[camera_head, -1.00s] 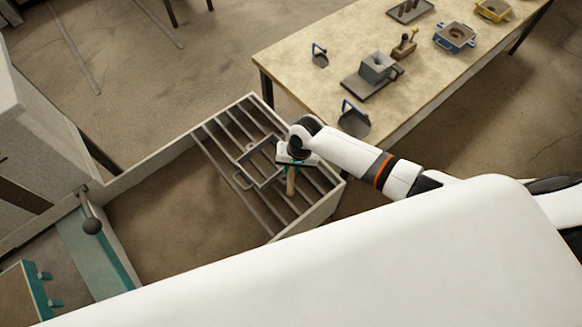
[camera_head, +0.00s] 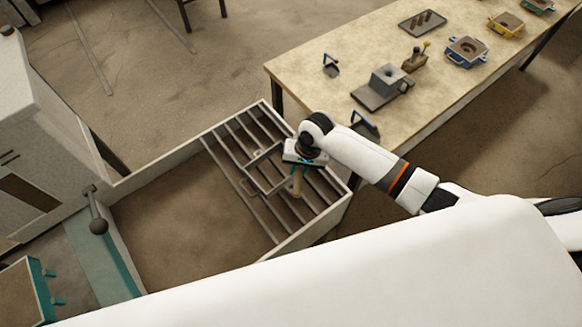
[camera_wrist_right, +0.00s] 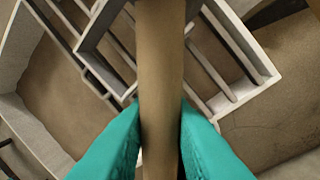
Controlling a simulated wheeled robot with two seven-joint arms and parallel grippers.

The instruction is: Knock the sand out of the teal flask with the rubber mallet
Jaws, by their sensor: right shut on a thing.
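My right gripper (camera_head: 297,167) is shut on a pale wooden handle (camera_head: 298,184), seemingly the rubber mallet's. In the right wrist view the handle (camera_wrist_right: 161,80) runs between the teal fingers; no mallet head shows. The gripper is above the slatted grate, beside an open grey rectangular frame (camera_head: 248,186) with a loop handle. Slats show through this frame, which also appears in the right wrist view (camera_wrist_right: 88,40). A teal-sided box with a brown top (camera_head: 22,290) is cut off at lower left. I cannot tell which one is the teal flask. My left gripper is not in view.
The grate (camera_head: 232,153) lies across one end of a low-walled bin (camera_head: 160,174) with a brown floor. The worktable (camera_head: 340,88) behind carries a grey block, tools, and blue and yellow flasks.

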